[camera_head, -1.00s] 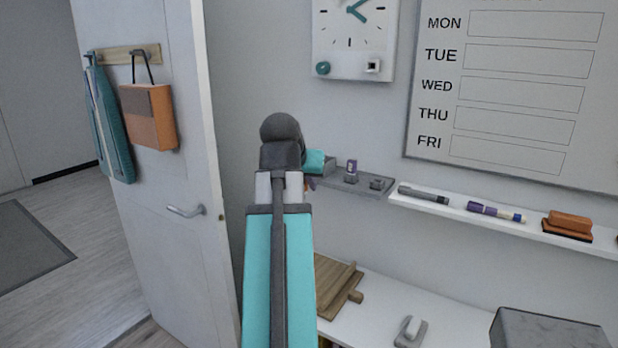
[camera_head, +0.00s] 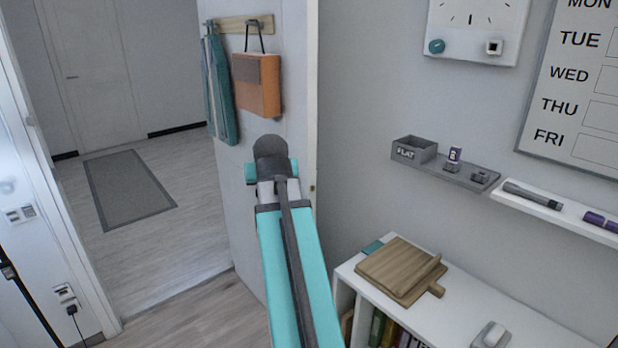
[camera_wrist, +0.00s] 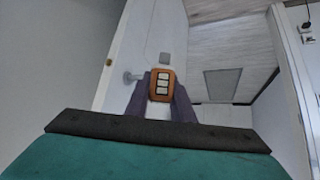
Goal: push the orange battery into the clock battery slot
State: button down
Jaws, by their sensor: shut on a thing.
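The orange battery (camera_wrist: 161,73), with pale panels on its face, sits between the fingers of my gripper (camera_wrist: 161,90) in the wrist view. The gripper is shut on it. In the head view my own arm hides the gripper and the battery. The white wall clock (camera_head: 470,22) is at the upper right, cut off by the top edge. A teal knob (camera_head: 436,46) and a small square socket with a dark centre (camera_head: 494,47) are on its lower face. I cannot tell whether this socket is the battery slot. The gripper is well left of the clock, in front of the door.
A grey wall shelf (camera_head: 428,167) holds a tray marked FLAT (camera_head: 414,149) and a purple battery (camera_head: 455,154). A white ledge (camera_head: 560,212) carries markers. A white cabinet (camera_head: 465,287) bears wooden boards (camera_head: 397,271). The open door (camera_head: 290,110) has an orange bag (camera_head: 257,86).

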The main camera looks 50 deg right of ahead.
jog(key=w+a+f+n+t+y, duration=0.1)
jog(key=w+a+f, duration=0.3)
jog(key=a, duration=0.8)
jog(key=w+a+f+n+y, duration=0.3)
jog(key=w+a, duration=0.5)
jog(key=a, duration=0.4)
jog(key=w+a+f+n+t+y, duration=0.1)
jog(key=w+a+f+n+y, duration=0.1)
jog(key=w+a+f+n, duration=0.2)
jog(key=w+a+f, duration=0.1)
jog(key=w+a, duration=0.2)
jog(key=a, duration=0.4)
jog(key=shift+a+f+t, duration=0.25)
jog(key=shift+a+t, duration=0.05)
jog(key=shift+a, duration=0.1)
